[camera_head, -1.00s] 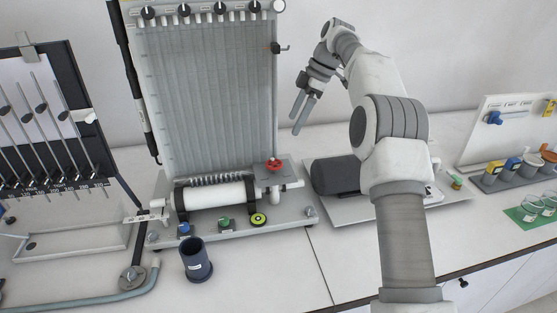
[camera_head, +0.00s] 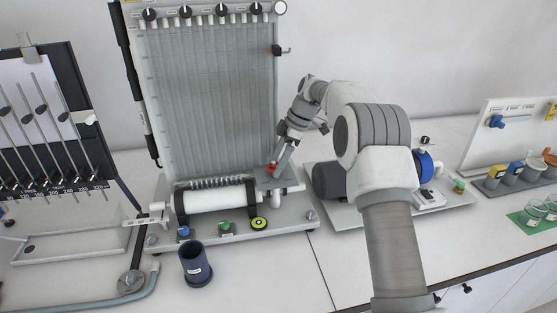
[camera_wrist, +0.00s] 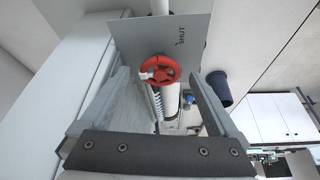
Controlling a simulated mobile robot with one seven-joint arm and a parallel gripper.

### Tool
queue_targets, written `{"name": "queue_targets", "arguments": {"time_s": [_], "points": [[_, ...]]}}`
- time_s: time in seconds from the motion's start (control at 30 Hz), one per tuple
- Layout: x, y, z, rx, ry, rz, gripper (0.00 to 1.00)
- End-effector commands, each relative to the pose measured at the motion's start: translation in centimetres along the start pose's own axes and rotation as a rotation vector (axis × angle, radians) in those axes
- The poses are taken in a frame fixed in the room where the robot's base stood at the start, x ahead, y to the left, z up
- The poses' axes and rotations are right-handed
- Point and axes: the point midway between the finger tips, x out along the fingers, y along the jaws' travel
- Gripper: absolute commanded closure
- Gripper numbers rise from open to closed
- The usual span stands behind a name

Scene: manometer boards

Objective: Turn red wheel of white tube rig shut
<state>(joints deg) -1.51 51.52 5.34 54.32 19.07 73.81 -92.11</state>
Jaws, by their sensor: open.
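The red wheel (camera_wrist: 159,70) sits on a grey plate (camera_wrist: 190,32) marked "SHUT" with a curved arrow, in the wrist view. In the head view the wheel (camera_head: 272,168) shows as a small red patch at the right end of the white tube rig (camera_head: 218,198), partly covered by my fingers. My gripper (camera_head: 275,168) is open and reaches down to the wheel from the upper right. In the wrist view the two fingers of my gripper (camera_wrist: 160,88) stand on either side of the wheel, with gaps. I cannot tell how deep they reach around it.
The tall tube board (camera_head: 208,95) stands just behind the rig. A dark cup (camera_head: 196,264) stands in front. A pump with a blue disc (camera_head: 424,162) is to the right, close to my arm.

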Motion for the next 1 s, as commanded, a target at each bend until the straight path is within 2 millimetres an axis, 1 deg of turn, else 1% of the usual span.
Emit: {"name": "queue_targets", "arguments": {"time_s": [0.07, 0.1, 0.17, 0.2, 0.27, 0.3, 0.47, 0.5, 0.57, 0.83, 1.0], "points": [[0.01, -0.01, 0.0, 0.0, 0.0, 0.0, 0.04], [0.0, -0.01, 0.0, 0.0, 0.0, -0.001, 0.06], [0.0, -0.01, 0.0, 0.0, 0.0, -0.001, 0.16], [0.0, -0.01, 0.0, 0.0, 0.0, -0.001, 0.24], [-0.01, -0.01, 0.01, 0.0, 0.0, -0.001, 0.34], [-0.01, -0.01, 0.0, 0.0, 0.0, -0.001, 0.42], [-0.02, -0.01, 0.0, 0.0, 0.0, -0.001, 0.7], [-0.02, -0.02, 0.0, 0.0, 0.0, -0.001, 0.78], [-0.03, -0.02, 0.0, 0.0, 0.0, -0.001, 0.88], [0.07, -0.07, 0.05, 0.025, 0.0, 0.009, 0.89], [0.18, -0.17, 0.1, 0.092, 0.0, 0.038, 0.89]]}}
